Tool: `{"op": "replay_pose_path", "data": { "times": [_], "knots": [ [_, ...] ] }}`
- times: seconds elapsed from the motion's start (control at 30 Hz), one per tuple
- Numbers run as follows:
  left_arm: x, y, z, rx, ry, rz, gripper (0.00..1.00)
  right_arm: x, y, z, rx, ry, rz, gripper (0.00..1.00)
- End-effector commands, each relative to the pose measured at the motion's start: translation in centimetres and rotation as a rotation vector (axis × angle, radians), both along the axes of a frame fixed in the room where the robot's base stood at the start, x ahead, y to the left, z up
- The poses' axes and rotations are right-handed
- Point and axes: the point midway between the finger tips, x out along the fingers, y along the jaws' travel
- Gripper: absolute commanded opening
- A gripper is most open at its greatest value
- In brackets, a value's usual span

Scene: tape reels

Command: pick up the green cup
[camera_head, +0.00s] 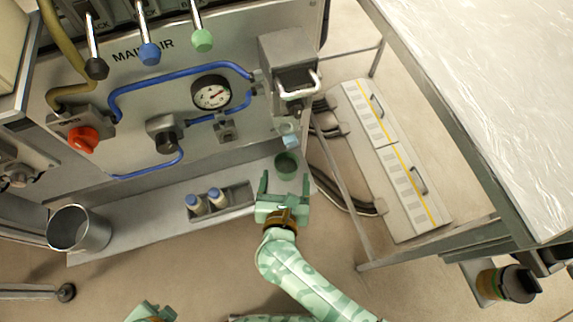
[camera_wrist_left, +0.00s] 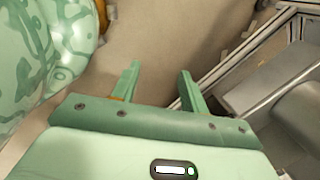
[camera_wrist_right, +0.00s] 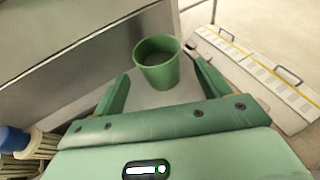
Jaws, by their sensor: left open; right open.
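The green cup (camera_head: 286,165) stands upright on the low grey ledge at the foot of the machine panel. My right gripper (camera_head: 285,186) is open just in front of it, with the cup beyond the fingertips. In the right wrist view the cup (camera_wrist_right: 157,65) looks empty and sits ahead of and between the two fingers (camera_wrist_right: 160,85), without clear contact. My left gripper (camera_wrist_left: 158,85) is open and empty over the bare floor. In the head view only a small part of my left arm shows at the bottom edge.
A metal bucket (camera_head: 80,229) stands further left. The panel has a gauge (camera_head: 211,93) and a red knob (camera_head: 83,140). A metal table (camera_head: 480,60) stands at right.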

Motion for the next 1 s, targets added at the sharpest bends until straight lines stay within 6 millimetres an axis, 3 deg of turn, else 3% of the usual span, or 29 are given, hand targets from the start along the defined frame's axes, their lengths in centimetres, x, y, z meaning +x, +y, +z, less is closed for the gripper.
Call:
{"op": "replay_pose_path", "data": {
  "times": [0.3, 0.57, 0.6, 0.77, 1.0],
  "knots": [
    [3.3, -3.5, 0.4, -0.131, -0.136, 0.037, 0.44, 4.1, -0.3, -1.9, -0.001, 0.003, -0.001, 0.76],
    [3.8, -3.9, 0.9, -0.148, -0.159, 0.042, 0.44, 4.7, -0.4, -1.6, 0.0, -0.001, -0.001, 0.76],
    [3.8, -3.9, 0.9, -0.148, -0.159, 0.042, 0.44, 4.7, -0.4, -1.5, 0.0, -0.001, -0.001, 0.73],
    [3.8, -3.8, 0.9, -0.148, -0.159, 0.042, 0.44, 4.7, -0.4, -1.6, 0.0, -0.001, -0.001, 0.28],
    [3.8, -3.8, 0.9, -0.148, -0.159, 0.042, 0.44, 4.7, -0.4, -1.6, 0.0, -0.001, -0.001, 0.28]
  ]
}}
